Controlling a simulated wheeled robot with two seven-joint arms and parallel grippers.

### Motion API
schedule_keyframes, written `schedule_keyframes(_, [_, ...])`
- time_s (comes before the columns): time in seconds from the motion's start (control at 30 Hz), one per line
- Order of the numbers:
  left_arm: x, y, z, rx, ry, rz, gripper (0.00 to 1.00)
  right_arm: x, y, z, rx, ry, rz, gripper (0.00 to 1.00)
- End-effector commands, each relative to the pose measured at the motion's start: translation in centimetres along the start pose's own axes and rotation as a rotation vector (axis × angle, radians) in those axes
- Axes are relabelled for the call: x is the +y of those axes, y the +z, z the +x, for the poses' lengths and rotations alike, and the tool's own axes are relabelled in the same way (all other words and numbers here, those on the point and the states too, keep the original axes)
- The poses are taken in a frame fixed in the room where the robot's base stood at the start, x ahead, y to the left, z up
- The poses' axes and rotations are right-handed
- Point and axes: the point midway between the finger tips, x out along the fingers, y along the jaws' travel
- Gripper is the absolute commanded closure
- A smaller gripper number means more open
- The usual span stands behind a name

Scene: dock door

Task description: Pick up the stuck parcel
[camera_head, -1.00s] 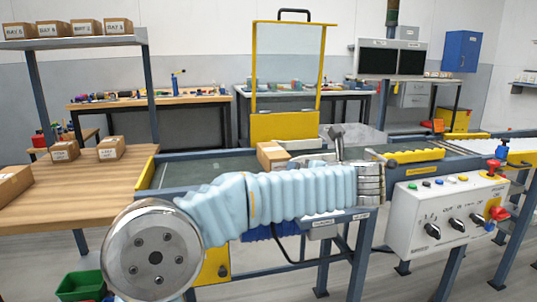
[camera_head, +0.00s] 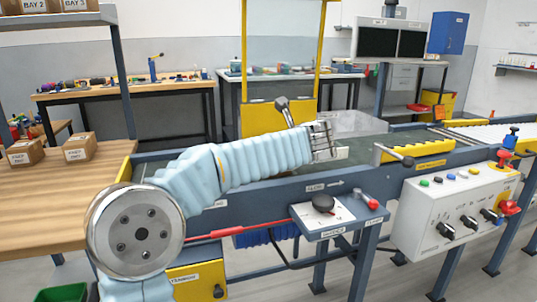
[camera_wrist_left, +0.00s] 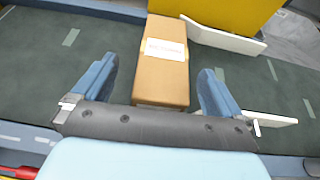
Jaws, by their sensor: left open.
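The parcel is a brown cardboard box (camera_wrist_left: 163,60) with a white label, lying on the dark green conveyor belt (camera_wrist_left: 60,55) in the left wrist view. Its far end is beside a yellow panel (camera_wrist_left: 225,12) and a white plate (camera_wrist_left: 225,36). My left gripper (camera_wrist_left: 157,75) is open, its blue fingers on either side of the parcel's near part with gaps on both sides. In the head view, my left gripper (camera_head: 322,142) is over the belt, and my arm hides the parcel. My right gripper is not in view.
A yellow-framed guard (camera_head: 281,118) stands over the belt. A white control box (camera_head: 452,218) with knobs and a red button is at the right front. A small pedestal panel (camera_head: 322,215) stands before the conveyor. A wooden table (camera_head: 50,205) is at left.

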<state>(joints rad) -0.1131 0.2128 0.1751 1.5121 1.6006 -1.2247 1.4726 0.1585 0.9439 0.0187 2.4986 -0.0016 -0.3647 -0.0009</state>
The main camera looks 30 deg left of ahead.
Motion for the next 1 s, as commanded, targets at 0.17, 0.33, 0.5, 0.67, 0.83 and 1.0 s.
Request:
schedule_keyframes(0.17, [-0.3,0.2,1.7,0.001,0.002,0.001,0.0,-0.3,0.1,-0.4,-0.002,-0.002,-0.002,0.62])
schedule_keyframes(0.33, [-0.7,0.3,4.5,0.001,0.001,0.001,0.0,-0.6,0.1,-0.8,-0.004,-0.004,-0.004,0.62])
schedule_keyframes(0.5, [-0.7,0.3,5.6,-0.001,-0.001,0.001,0.0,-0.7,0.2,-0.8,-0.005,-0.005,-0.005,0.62])
schedule_keyframes(0.67, [-0.7,0.3,5.6,-0.001,-0.002,0.001,0.0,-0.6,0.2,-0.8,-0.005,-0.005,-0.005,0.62])
schedule_keyframes(0.83, [-0.7,0.3,5.6,-0.001,-0.002,0.001,0.24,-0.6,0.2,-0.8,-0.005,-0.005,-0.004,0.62])
schedule_keyframes(1.0, [-0.7,0.3,5.5,0.0,-0.002,0.001,0.51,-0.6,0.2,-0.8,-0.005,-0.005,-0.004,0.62])
